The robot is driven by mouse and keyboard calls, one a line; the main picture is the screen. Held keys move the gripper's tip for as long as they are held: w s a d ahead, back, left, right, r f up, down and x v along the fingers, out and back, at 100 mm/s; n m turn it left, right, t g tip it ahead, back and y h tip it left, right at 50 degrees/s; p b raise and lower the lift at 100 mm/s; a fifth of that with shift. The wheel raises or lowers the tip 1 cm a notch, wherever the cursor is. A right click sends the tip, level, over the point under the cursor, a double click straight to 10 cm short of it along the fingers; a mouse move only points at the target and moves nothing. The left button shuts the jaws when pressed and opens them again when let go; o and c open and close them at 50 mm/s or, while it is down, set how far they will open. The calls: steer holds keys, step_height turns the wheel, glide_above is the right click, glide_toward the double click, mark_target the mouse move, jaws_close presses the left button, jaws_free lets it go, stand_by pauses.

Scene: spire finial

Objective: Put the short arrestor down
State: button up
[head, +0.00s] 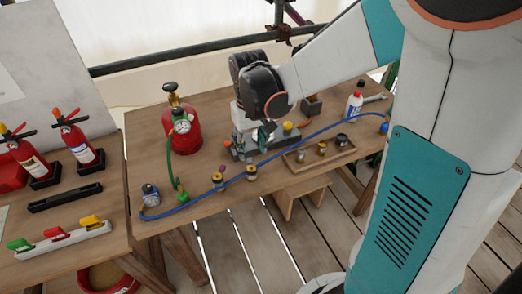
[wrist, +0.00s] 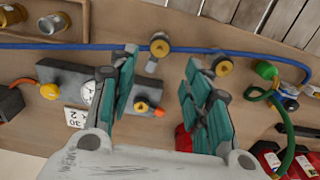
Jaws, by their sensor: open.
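My gripper (wrist: 161,62) is open, its teal fingers apart and no object held between them. In the head view my gripper (head: 258,132) is over the grey block, hiding part of it. A brass fitting with an orange tip (wrist: 145,107) is at the end of the grey block (wrist: 66,74), partly behind the left finger. Two other small brass-and-grey fittings stand by the blue hose: one (wrist: 160,45) beyond the fingertips, the other (wrist: 221,67) to its right. They also show in the head view, one (head: 251,174) right of the other (head: 218,180). I cannot tell which is the short arrestor.
A red gas cylinder (head: 182,131) stands behind left, with a green hose. The blue hose (head: 325,136) crosses the table. A wooden tray (head: 299,162) with several small metal parts lies to the right. Fire extinguishers (head: 75,138) stand on the left table.

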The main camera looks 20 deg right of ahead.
steer(key=s+r+t, duration=0.6)
steer(key=s+r, duration=0.5)
steer(key=s, duration=0.3)
steer(key=shift+s+r+t, duration=0.3)
steer(key=shift+t, duration=0.1)
stand_by(0.7)
